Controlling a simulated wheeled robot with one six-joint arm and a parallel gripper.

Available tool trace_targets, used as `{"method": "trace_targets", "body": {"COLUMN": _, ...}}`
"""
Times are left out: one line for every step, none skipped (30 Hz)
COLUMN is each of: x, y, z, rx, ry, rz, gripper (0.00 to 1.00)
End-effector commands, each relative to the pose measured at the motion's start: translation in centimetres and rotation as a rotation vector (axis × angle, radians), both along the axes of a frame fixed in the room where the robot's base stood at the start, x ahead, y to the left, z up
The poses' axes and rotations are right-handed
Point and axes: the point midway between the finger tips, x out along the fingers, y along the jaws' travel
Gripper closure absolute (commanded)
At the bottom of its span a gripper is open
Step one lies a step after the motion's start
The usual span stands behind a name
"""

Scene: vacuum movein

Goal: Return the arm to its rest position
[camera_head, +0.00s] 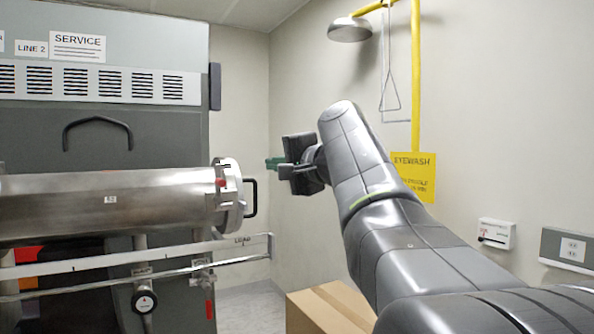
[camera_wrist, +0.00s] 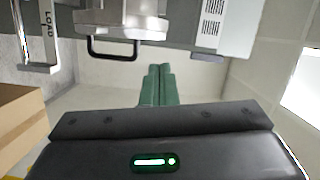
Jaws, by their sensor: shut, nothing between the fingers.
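My gripper (camera_head: 273,164) is at the middle of the head view, pointing left toward the steel chamber. Its green fingers also show in the wrist view (camera_wrist: 158,84), shut together with nothing between them. My arm reaches up from the lower right, well away from any wall contact that I can see. The steel cylindrical chamber (camera_head: 110,203) lies horizontally on the left, its flanged end and black handle (camera_head: 251,197) to the left of and below my gripper. The handle (camera_wrist: 113,52) also shows in the wrist view, apart from my fingers.
A rail marked LOAD (camera_head: 150,259) runs below the chamber. A cardboard box (camera_head: 328,308) stands on the floor below my arm. A yellow eyewash sign (camera_head: 416,175), yellow pipe (camera_head: 416,80) and shower head (camera_head: 350,29) are on the right wall. A grey cabinet (camera_head: 170,110) stands behind the chamber.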

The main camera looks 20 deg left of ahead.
Motion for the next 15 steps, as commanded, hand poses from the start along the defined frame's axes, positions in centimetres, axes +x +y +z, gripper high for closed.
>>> {"method": "trace_targets", "body": {"x": -0.4, "y": -0.9, "z": -0.2, "rx": 0.001, "ry": -0.002, "rz": -0.005, "gripper": 1.0}}
{"method": "trace_targets", "body": {"x": -0.6, "y": -1.3, "z": -0.2, "rx": 0.001, "ry": -0.002, "rz": -0.004, "gripper": 1.0}}
{"method": "trace_targets", "body": {"x": -0.8, "y": -1.8, "z": -0.2, "rx": 0.001, "ry": -0.001, "rz": -0.004, "gripper": 1.0}}
{"method": "trace_targets", "body": {"x": -0.9, "y": -2.1, "z": -0.2, "rx": 0.001, "ry": -0.001, "rz": -0.004, "gripper": 1.0}}
{"method": "trace_targets", "body": {"x": -1.1, "y": -2.3, "z": -0.2, "rx": 0.0, "ry": 0.0, "rz": -0.003, "gripper": 1.0}}
{"method": "trace_targets", "body": {"x": -1.2, "y": -2.6, "z": -0.1, "rx": 0.0, "ry": 0.0, "rz": -0.003, "gripper": 1.0}}
{"method": "trace_targets", "body": {"x": -1.3, "y": -2.8, "z": -0.1, "rx": 0.0, "ry": 0.0, "rz": -0.003, "gripper": 1.0}}
{"method": "trace_targets", "body": {"x": -1.4, "y": -3.0, "z": -0.1, "rx": 0.0, "ry": 0.0, "rz": -0.003, "gripper": 1.0}}
{"method": "trace_targets", "body": {"x": -1.5, "y": -3.1, "z": -0.1, "rx": 0.0, "ry": 0.0, "rz": -0.002, "gripper": 1.0}}
{"method": "trace_targets", "body": {"x": -1.6, "y": -3.2, "z": -0.1, "rx": 0.0, "ry": 0.0, "rz": -0.001, "gripper": 1.0}}
{"method": "trace_targets", "body": {"x": -1.6, "y": -3.2, "z": -0.1, "rx": 0.0, "ry": 0.0, "rz": 0.0, "gripper": 1.0}}
{"method": "trace_targets", "body": {"x": -1.6, "y": -3.3, "z": 0.0, "rx": 0.0, "ry": 0.0, "rz": 0.0, "gripper": 1.0}}
{"method": "trace_targets", "body": {"x": -1.6, "y": -3.3, "z": 0.0, "rx": -0.001, "ry": 0.0, "rz": 0.0, "gripper": 1.0}}
{"method": "trace_targets", "body": {"x": -1.7, "y": -3.3, "z": 0.0, "rx": -0.001, "ry": 0.0, "rz": 0.0, "gripper": 1.0}}
{"method": "trace_targets", "body": {"x": -1.7, "y": -3.3, "z": 0.0, "rx": -0.001, "ry": 0.0, "rz": 0.0, "gripper": 1.0}}
